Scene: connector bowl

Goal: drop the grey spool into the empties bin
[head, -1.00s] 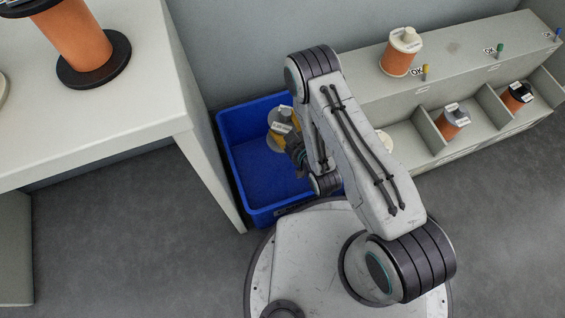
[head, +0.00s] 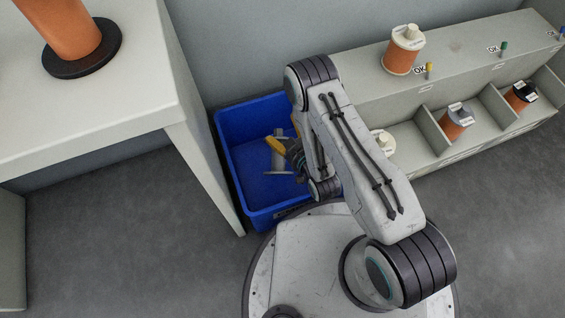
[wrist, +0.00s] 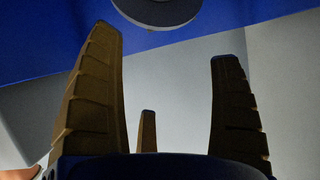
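The blue empties bin (head: 229,160) stands on the floor between the white table and the shelf unit. The grey spool (head: 283,170) is inside the bin's outline, partly covered by a yellow finger. Whether it rests on the bin floor, I cannot tell. My gripper (head: 283,146) is over the bin with its fingers spread. In the wrist view my gripper (wrist: 165,60) is open, with nothing between its fingers. A grey disc, the spool's end (wrist: 157,8), shows past the fingertips at the top edge, against the blue bin (wrist: 50,40).
The white table (head: 120,110) at left holds an orange spool (head: 70,25) on a dark base. The grey shelf unit (head: 465,60) at right holds several orange spools, one on top (head: 403,52). Free grey floor (head: 110,240) lies at lower left.

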